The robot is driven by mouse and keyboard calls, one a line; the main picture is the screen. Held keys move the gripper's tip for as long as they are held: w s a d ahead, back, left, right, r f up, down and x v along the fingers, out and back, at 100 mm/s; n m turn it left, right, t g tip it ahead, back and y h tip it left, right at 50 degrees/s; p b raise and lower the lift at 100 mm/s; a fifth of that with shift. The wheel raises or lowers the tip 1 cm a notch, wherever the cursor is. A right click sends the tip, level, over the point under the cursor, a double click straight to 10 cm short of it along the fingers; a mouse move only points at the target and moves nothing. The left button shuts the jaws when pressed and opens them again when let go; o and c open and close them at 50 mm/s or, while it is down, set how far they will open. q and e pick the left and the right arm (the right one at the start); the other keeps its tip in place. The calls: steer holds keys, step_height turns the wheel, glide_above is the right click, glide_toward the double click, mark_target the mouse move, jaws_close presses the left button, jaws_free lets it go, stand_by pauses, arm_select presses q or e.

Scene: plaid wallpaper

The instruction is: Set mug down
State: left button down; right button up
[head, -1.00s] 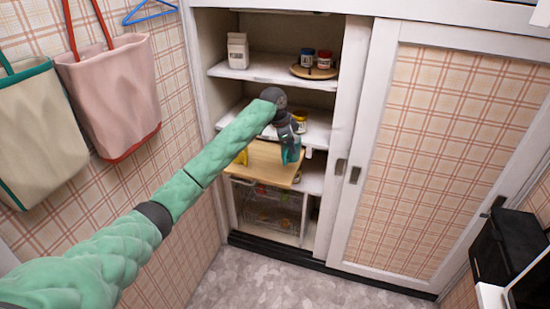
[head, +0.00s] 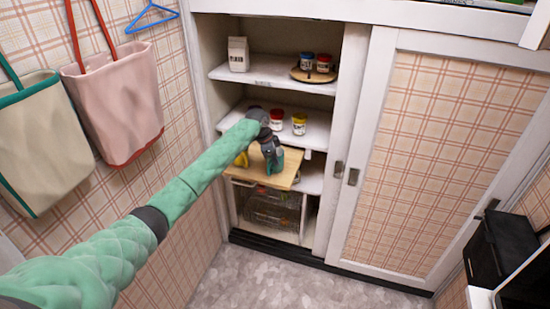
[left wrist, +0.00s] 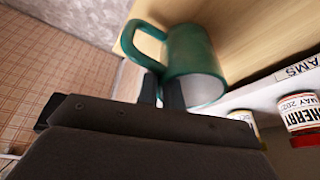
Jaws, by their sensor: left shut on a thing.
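The dark green mug (left wrist: 192,52), with a loop handle and a pale inside, shows close up in the left wrist view. It also shows in the head view (head: 278,163), small and partly covered by the gripper. My left gripper (left wrist: 160,92) is shut on the mug near its handle side. In the head view the gripper (head: 270,150) and mug are over the wooden board (head: 286,180) that sticks out of the cupboard. I cannot tell whether the mug's base touches the board. My right gripper is not in view.
Two jars (head: 299,125) stand on the labelled shelf (head: 318,135) behind the mug. A yellow thing (head: 241,159) is at the board's left. A wire basket (head: 270,212) is below. The cupboard's sliding door (head: 415,150) covers the right side.

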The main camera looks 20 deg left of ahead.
arm_select(q)
steer(key=shift+f, duration=0.2)
steer(key=c, duration=1.6)
jaws_free()
steer(key=shift+o, duration=0.2)
